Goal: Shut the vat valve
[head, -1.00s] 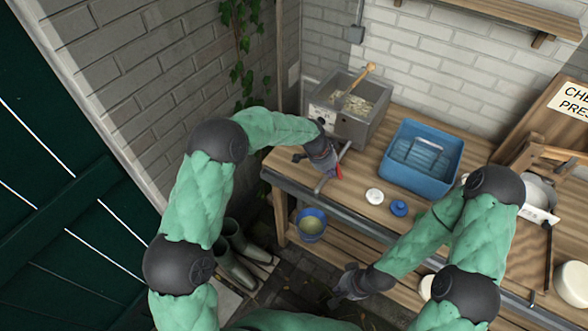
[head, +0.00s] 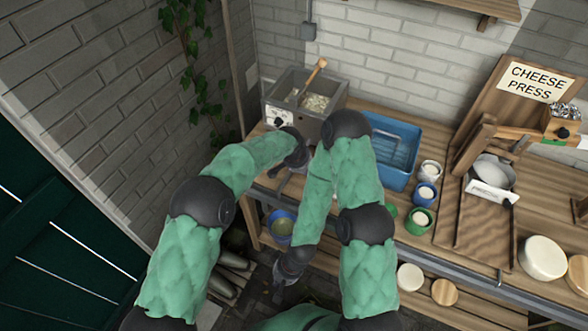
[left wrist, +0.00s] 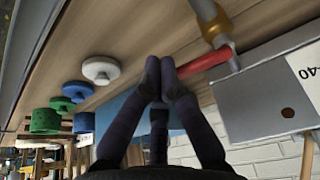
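The metal vat (head: 335,100) stands at the back left of the bench, with pale curd and a wooden paddle in it. In the left wrist view its grey wall (left wrist: 262,98) is at the right, beside a brass and grey spout (left wrist: 212,22). The valve's red handle (left wrist: 204,64) extends left from the spout. My left gripper (left wrist: 160,66) has its fingertips together at the handle's free end; whether they touch it is unclear. In the head view my left arm mostly hides the valve. My right gripper (head: 283,285) hangs low before the bench, its finger opening unclear.
A blue tub (head: 405,152) stands right of the vat. Several small white, blue and green round pots are on the bench. A bucket (head: 283,225) sits low under the vat. The cheese press (head: 490,170) is at the right.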

